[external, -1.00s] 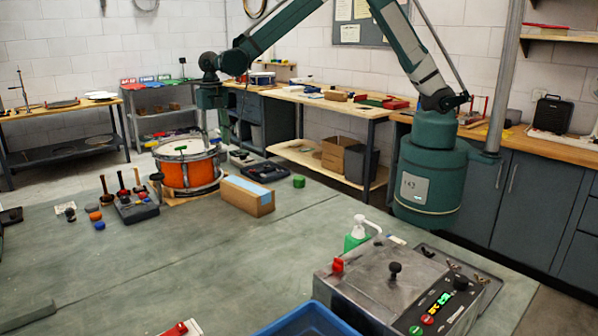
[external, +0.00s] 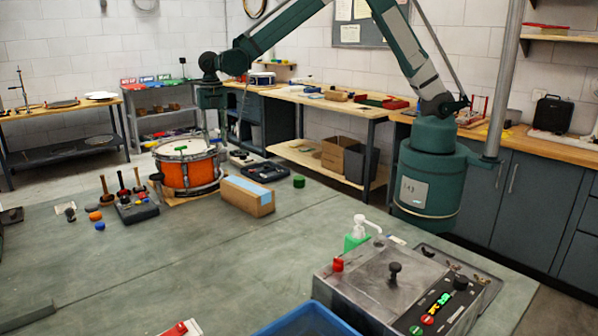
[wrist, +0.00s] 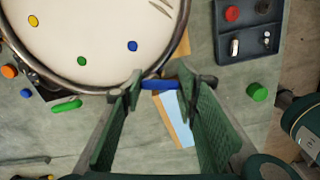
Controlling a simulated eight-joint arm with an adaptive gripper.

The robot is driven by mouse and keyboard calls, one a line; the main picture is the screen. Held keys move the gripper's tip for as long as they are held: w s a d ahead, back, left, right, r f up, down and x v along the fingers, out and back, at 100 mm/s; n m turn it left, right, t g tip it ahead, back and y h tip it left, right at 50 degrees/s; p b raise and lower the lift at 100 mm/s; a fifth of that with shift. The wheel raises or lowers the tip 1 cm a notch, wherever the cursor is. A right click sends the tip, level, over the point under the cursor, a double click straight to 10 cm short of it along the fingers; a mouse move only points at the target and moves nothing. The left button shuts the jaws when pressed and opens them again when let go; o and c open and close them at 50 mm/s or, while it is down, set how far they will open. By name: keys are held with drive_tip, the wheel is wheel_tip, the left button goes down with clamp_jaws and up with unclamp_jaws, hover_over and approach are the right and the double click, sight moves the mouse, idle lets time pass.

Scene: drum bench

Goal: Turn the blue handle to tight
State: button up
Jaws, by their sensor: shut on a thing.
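The blue handle (wrist: 159,85) is a short bar at the rim of the drum in the wrist view. My gripper (wrist: 158,82) is shut on it, with one green finger at each end of the bar. The orange drum (external: 186,173) stands upright on the bench in the external view, and its pale head (wrist: 95,35) shows in the wrist view with yellow, green and blue dots. A green handle (wrist: 67,105) sits at the rim to the left. In the external view the blue handle is too small or hidden to make out. I cannot read how tight it is.
A cardboard box with a blue top (external: 247,196) stands right of the drum. A green cylinder (wrist: 257,91) and a dark tray (wrist: 247,45) lie to its right. A dark rack with upright tools (external: 137,208) is close on the left.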

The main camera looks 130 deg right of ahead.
drive_tip(key=m+b, duration=0.2)
drive_tip(key=m, duration=0.4)
drive_tip(key=shift+b, duration=0.4)
drive_tip(key=m+b, duration=0.2)
drive_tip(key=m, duration=0.4)
drive_tip(key=shift+m, duration=0.3)
drive_tip(key=m+b, duration=0.1)
drive_tip(key=m, duration=0.5)
drive_tip(key=m+b, duration=0.1)
drive_tip(key=m, duration=0.5)
drive_tip(key=shift+m, duration=0.4)
drive_tip(key=m, duration=0.6)
drive_tip(key=m+b, duration=0.1)
drive_tip(key=m, duration=0.5)
drive_tip(key=shift+m, duration=0.3)
drive_tip(key=m, duration=1.2)
